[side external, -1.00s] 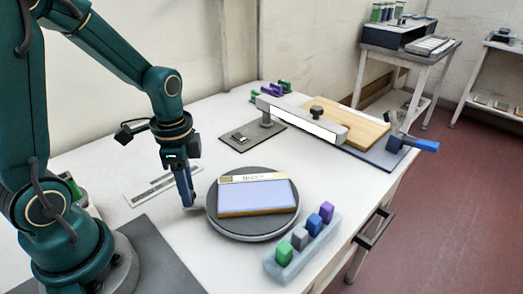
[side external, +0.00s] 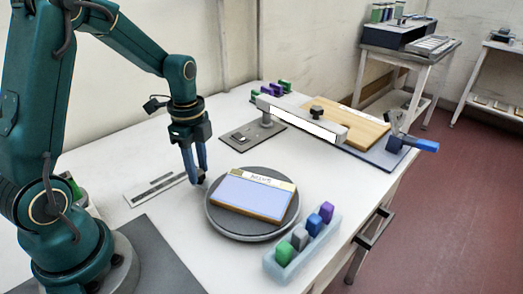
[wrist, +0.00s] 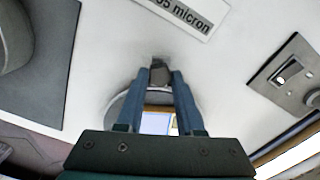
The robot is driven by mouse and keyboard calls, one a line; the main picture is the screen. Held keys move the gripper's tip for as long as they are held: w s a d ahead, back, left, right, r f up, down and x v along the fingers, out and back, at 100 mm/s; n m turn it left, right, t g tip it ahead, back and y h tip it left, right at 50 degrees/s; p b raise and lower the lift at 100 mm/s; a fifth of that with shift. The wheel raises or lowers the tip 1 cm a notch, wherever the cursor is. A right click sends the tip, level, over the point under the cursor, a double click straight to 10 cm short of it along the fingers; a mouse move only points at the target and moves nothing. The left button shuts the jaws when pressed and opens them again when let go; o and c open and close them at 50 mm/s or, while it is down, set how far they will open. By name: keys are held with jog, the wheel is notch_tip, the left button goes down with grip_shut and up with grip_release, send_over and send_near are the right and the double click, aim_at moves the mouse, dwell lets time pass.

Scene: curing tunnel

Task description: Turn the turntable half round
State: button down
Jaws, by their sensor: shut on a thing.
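The round grey turntable (side external: 226,226) lies on the white bench. A pale blue slab (side external: 250,198) with a cream label strip lies on it, turned at an angle, the strip on its far edge. My gripper (side external: 201,181) points down at the turntable's far left edge. In the wrist view its blue fingers (wrist: 161,76) are shut on a small dark knob (wrist: 158,64) at the turntable's rim. The turntable (wrist: 116,108) and part of the slab show behind and between the fingers, the rest hidden by the gripper body.
A rack (side external: 283,263) with several coloured blocks stands close to the turntable's near right side. A flat labelled strip (side external: 150,190) lies left of my gripper. A grey plate with a switch (side external: 241,137) and a fixture with a wooden board (side external: 366,134) stand farther back.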

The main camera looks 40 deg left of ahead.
jog(key=shift+w+a+m, duration=0.25)
jog(key=shift+w+m, duration=0.7)
jog(key=shift+w, duration=0.15)
jog(key=shift+w+a+m, duration=0.2)
jog(key=shift+w+m, duration=0.75)
jog(key=shift+w, duration=0.1)
jog(key=shift+w+d+m, duration=0.15)
jog(key=shift+w+m, duration=0.85)
jog(key=shift+w, duration=0.1)
jog(key=shift+w+d+m, duration=0.15)
jog(key=shift+w+m, duration=0.85)
jog(key=shift+w, duration=0.05)
jog(key=shift+w+d+m, duration=0.3)
jog(key=shift+w+m, duration=0.35)
jog(key=shift+w+d+m, duration=0.35)
jog(key=shift+w+m, duration=0.25)
jog(key=shift+w+d+m, duration=0.3)
jog(key=shift+w+m, duration=0.35)
jog(key=shift+w+d+m, duration=1.2)
jog(key=shift+w+m, duration=0.05)
jog(key=shift+m, duration=0.35)
jog(key=c, duration=0.5)
grip_release()
jog(key=shift+c, duration=0.2)
jog(key=shift+a, duration=0.1)
